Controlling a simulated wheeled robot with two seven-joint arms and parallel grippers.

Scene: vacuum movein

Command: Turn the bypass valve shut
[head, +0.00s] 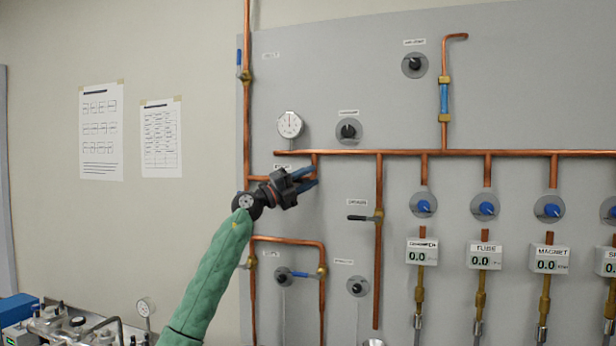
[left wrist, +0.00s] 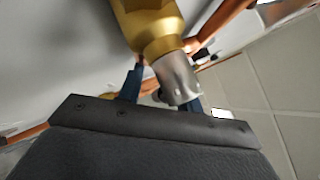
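My left gripper (head: 312,177) reaches up to the wall panel at the short copper branch left of centre, its two blue fingers apart. In the left wrist view a brass valve body (left wrist: 150,24) with a silver collar (left wrist: 178,80) points toward the gripper (left wrist: 163,95). The blue fingers show on either side of the collar, partly hidden by it. I take this to be the bypass valve; in the head view my gripper covers it. Its handle cannot be made out, nor whether the fingers touch it. My right gripper is not in view.
A pressure gauge (head: 290,124) and a black knob (head: 348,131) sit above the gripper. A black lever valve (head: 360,217) is to its right, and a blue-handled valve (head: 292,273) is below. The horizontal copper pipe (head: 450,153) runs right, close by the fingers.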

